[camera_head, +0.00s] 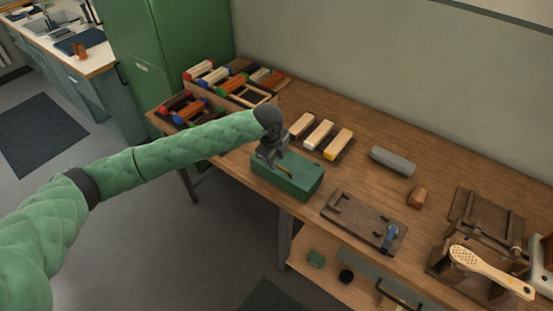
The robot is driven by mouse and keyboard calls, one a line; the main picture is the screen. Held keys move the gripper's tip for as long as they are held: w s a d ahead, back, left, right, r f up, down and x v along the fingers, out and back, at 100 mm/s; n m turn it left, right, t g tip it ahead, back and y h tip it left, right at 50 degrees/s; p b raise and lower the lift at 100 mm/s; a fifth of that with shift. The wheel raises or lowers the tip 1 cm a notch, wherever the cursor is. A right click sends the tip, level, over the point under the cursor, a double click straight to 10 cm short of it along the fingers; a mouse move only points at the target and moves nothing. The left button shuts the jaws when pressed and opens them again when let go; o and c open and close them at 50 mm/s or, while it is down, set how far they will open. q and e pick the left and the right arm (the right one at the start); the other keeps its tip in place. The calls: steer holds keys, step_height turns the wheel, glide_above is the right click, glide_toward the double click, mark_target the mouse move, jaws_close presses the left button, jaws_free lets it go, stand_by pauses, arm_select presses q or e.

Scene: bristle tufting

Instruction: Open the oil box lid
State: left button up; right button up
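The oil box (296,181) is a dark green box on the front part of the wooden workbench. A small yellowish strip (284,170) shows on its top, partly behind my gripper. My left gripper (268,163) is dark and points down at the left part of the box's top. It is at or just above the lid; I cannot tell whether it touches. Its fingers are too small and dark to show if they are open or shut. The lid looks closed. My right gripper is not in view.
Several coloured blocks stand in a rack (247,97) at the back left. Three brushes (318,134) lie behind the box. A wooden fixture board (360,217) is to its right, with a grey cylinder (393,161) beyond. A wooden-handled brush (490,272) is at far right.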

arm_select(q)
steer(key=shift+w+d+f, duration=0.1)
steer(key=shift+w+f, duration=0.05)
steer(key=shift+f, duration=0.8)
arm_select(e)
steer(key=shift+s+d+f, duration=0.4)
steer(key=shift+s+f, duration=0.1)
arm_select(q)
jaws_close()
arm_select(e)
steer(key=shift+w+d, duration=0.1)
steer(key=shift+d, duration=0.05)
arm_select(q)
steer(key=shift+w, duration=0.15)
